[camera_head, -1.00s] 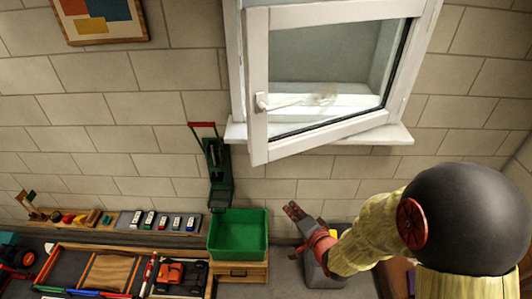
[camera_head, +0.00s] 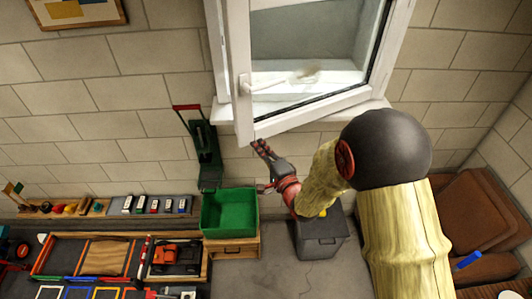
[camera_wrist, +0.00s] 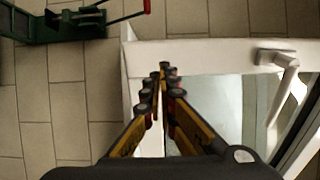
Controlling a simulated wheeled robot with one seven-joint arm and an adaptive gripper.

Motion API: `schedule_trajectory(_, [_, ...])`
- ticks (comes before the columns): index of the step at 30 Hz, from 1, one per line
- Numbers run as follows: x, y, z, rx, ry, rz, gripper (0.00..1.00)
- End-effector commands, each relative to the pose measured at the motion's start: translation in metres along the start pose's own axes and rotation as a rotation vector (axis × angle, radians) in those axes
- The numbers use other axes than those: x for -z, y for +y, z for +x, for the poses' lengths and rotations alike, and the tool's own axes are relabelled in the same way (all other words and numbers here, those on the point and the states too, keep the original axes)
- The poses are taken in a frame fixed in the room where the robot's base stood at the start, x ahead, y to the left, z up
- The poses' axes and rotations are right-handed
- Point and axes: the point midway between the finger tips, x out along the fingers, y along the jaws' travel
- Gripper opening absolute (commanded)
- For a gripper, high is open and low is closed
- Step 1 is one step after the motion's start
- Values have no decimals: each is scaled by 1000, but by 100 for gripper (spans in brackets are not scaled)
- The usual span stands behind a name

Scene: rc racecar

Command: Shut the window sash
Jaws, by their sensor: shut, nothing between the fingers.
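The window sash (camera_head: 310,118) stands open, swung out from its frame (camera_head: 217,50) toward the room. Its white handle (camera_head: 245,84) is on the sash's left side. My gripper (camera_head: 262,150) is shut and empty, just below the lower left corner of the sash in the head view. In the wrist view the shut fingers (camera_wrist: 164,75) overlap the corner of the white sash (camera_wrist: 200,55), with the handle (camera_wrist: 280,75) to their right. I cannot tell whether the fingers touch the sash.
A green and red tool (camera_head: 203,145) hangs on the tiled wall left of the window. A green bin (camera_head: 229,212) stands below it. A dark grey box (camera_head: 320,238) is under my arm. A brown chair (camera_head: 480,225) is at the right.

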Motion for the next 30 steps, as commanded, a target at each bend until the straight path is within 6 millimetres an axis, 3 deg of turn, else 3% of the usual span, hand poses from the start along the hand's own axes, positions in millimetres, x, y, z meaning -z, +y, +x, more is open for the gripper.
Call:
schedule_trajectory(3, [-1,-2,20,-1,-1,0,0])
schedule_trajectory(9, [0,-1,40,-1,0,0,0])
schedule_trajectory(26, [0,0,50,1,3,-1,0])
schedule_trajectory(30, [1,4,72,3,31,-8,0])
